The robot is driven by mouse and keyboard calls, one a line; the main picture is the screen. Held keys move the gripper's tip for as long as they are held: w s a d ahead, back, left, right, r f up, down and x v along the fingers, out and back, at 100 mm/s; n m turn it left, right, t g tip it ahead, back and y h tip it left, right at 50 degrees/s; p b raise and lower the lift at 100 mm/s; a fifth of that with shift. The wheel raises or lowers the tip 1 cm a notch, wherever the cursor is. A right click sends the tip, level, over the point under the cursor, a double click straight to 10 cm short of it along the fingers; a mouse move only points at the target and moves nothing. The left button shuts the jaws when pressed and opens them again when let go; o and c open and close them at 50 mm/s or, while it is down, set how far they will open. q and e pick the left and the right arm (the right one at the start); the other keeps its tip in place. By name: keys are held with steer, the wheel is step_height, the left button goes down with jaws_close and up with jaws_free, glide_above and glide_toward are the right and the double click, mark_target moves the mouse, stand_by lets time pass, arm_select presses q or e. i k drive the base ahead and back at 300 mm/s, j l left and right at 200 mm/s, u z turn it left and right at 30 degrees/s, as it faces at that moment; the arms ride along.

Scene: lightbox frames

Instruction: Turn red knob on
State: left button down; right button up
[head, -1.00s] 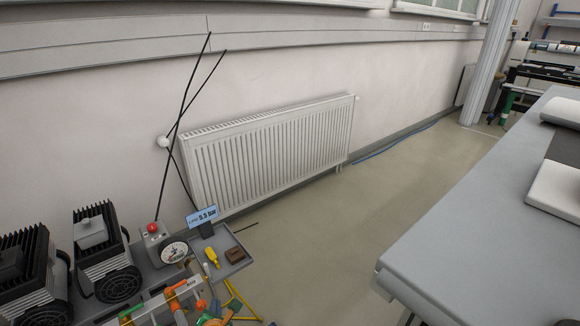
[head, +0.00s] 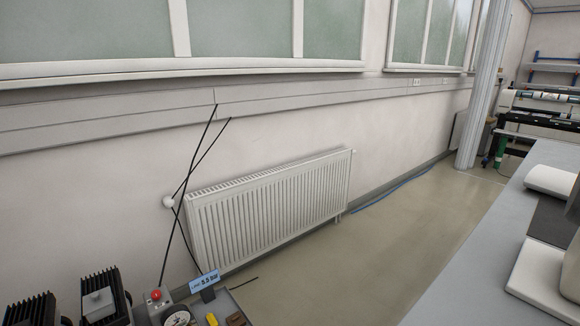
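A small red knob (head: 156,295) sits on top of a grey block at the lower left of the head view. A round white gauge (head: 177,319) is just right of it and is cut by the bottom edge. A blue display (head: 204,281) stands to the right of the knob and shows a pressure reading in bar. Neither of my grippers is in view.
Black finned motor units (head: 103,297) stand left of the knob. A grey tray (head: 243,311) holds a yellow item and a brown block. A white radiator (head: 268,213) is on the wall behind. A grey table (head: 478,250) is at right, with open floor between.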

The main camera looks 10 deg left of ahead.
mark_target(156, 295)
steer(key=u, duration=1.8)
steer(key=i+z, duration=0.4)
steer(key=i+j+z, duration=0.2)
steer(key=z, duration=0.2)
steer(key=i, duration=0.05)
